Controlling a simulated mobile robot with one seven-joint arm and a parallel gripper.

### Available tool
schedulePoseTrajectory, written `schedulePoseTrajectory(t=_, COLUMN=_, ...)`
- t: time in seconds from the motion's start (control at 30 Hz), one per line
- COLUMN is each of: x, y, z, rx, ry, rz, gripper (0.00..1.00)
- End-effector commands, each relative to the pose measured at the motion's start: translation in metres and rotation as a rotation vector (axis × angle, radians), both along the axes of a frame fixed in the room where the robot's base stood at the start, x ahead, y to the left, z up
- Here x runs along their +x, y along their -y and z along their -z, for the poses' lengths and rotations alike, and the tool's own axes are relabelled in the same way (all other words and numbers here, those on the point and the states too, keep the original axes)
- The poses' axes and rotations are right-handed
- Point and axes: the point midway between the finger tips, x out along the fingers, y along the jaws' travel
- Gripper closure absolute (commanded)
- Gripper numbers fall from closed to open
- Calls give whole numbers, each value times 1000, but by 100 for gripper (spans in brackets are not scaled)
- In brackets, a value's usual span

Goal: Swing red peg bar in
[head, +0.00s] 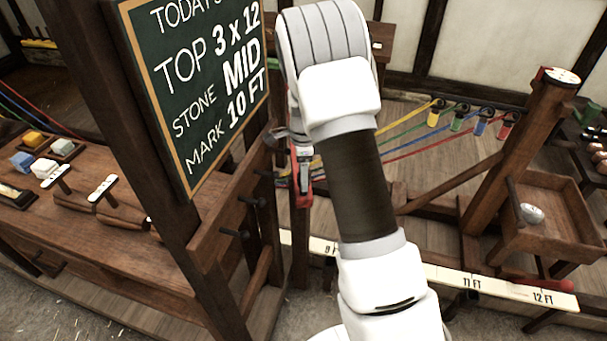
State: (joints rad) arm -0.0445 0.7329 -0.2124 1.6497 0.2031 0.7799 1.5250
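A narrow upright red piece with a pale face (303,178) shows just left of my forearm, at the top of a wooden post. It may be the red peg bar or an end of it; my arm hides what lies behind. A rod with a red end (554,284) lies low at the right, above the measuring board. My arm rises through the middle and bends over at the top. A dark grey part (283,136) beside the red piece may belong to my gripper. The fingertips cannot be made out, nor whether they touch anything.
A chalkboard (205,75) on a wooden frame with dark pegs stands close at left. A workbench (110,235) holds small blocks. Yellow, green, blue and red strands (410,140) run to hooks behind. A measuring board (455,280) crosses low; a wooden tray (560,215) stands right.

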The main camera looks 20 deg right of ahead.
Motion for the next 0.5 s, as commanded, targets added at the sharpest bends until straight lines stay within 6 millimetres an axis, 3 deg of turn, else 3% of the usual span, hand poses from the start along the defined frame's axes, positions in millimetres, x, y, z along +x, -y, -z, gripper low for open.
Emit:
schedulePoseTrajectory(t=0.33, x=0, y=0, z=-2, rx=-1, ry=0, rz=0, gripper=26)
schedulePoseTrajectory(t=0.5, x=1, y=0, z=-21, rx=-1, ry=4, rz=-1, gripper=26)
